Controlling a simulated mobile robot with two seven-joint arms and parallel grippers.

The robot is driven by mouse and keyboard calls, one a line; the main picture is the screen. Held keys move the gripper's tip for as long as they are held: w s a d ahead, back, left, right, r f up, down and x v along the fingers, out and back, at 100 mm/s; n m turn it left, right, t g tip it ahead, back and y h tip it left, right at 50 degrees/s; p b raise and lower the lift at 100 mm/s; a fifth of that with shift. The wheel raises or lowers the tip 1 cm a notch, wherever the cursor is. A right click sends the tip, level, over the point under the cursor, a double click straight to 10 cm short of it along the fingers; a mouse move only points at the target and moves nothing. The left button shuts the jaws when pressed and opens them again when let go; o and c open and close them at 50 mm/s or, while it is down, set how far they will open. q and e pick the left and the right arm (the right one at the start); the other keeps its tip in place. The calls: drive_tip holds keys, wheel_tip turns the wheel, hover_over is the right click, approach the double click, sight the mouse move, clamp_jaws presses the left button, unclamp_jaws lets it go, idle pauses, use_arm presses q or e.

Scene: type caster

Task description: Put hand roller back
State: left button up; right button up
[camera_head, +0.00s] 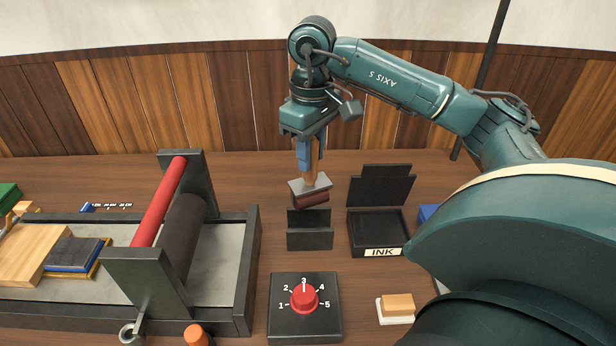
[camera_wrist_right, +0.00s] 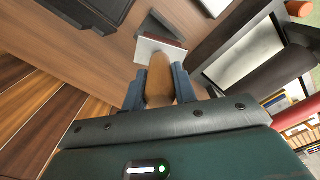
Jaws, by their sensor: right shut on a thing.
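My right gripper (camera_head: 309,152) is shut on the wooden handle of the hand roller (camera_head: 311,190), pointing down. The roller has a grey frame and a dark red cylinder, and hangs just above and behind a small black stand (camera_head: 310,238). In the right wrist view the blue fingers (camera_wrist_right: 160,88) clasp the tan handle, and the roller's light frame (camera_wrist_right: 152,48) shows beyond it. The wrist view shows part of a dark shape beyond the roller. Whether the roller touches the stand I cannot tell. My left gripper is not in view.
An open black ink box (camera_head: 376,250) stands right of the stand. A press with red and dark rollers (camera_head: 160,205) fills the left. A dial box (camera_head: 305,325) with a red knob sits in front. A wooden block on a white base (camera_head: 397,308) lies front right.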

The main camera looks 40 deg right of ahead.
sight(310, 174)
wheel_tip(310, 174, down, 5)
drive_tip(key=shift+r, duration=0.2)
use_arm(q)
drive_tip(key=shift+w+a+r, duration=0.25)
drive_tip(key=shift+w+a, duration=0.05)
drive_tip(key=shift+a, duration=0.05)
use_arm(e)
drive_tip(key=shift+w, duration=0.1)
drive_tip(key=shift+f, duration=0.35)
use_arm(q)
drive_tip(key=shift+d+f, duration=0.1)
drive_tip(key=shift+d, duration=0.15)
use_arm(e)
drive_tip(key=o, duration=1.1)
drive_tip(key=shift+c, duration=0.2)
